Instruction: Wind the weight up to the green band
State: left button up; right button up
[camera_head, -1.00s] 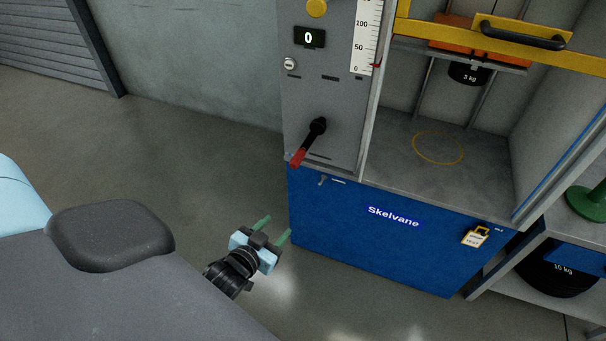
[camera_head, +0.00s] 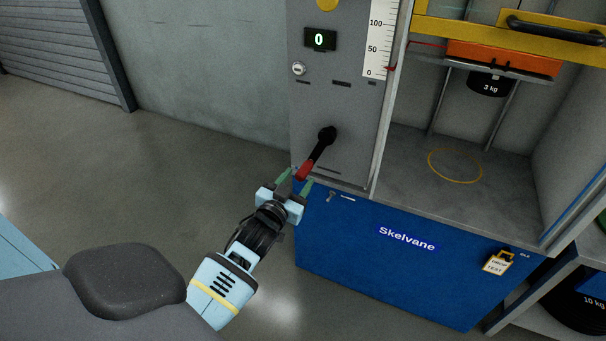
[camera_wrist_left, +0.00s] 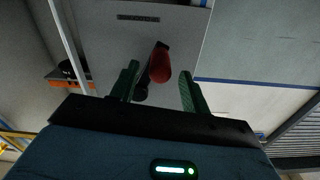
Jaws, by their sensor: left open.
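The crank (camera_head: 317,152) is on the grey front panel, a black arm with a red grip (camera_head: 306,171) pointing down and left. My left gripper (camera_head: 296,180) is open at the red grip's lower end. In the left wrist view the red grip (camera_wrist_left: 160,66) shows between the two green fingers (camera_wrist_left: 158,88), with gaps on both sides. The black 3 kg weight (camera_head: 489,86) hangs under an orange carriage (camera_head: 503,58). The scale (camera_head: 380,45) has a red pointer near its bottom, and the display (camera_head: 320,39) reads 0. I see no green band. My right gripper is out of view.
A yellow guard bar with a black handle (camera_head: 545,30) crosses the machine's front above the bay. A yellow ring (camera_head: 455,165) marks the bay floor. A tagged lock (camera_head: 498,261) hangs on the blue base. Open floor lies to the left.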

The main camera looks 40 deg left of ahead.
aim_at(313, 157)
pick_arm(q)
jog(key=shift+x, duration=1.85)
jog(key=shift+c, duration=0.3)
grip_shut()
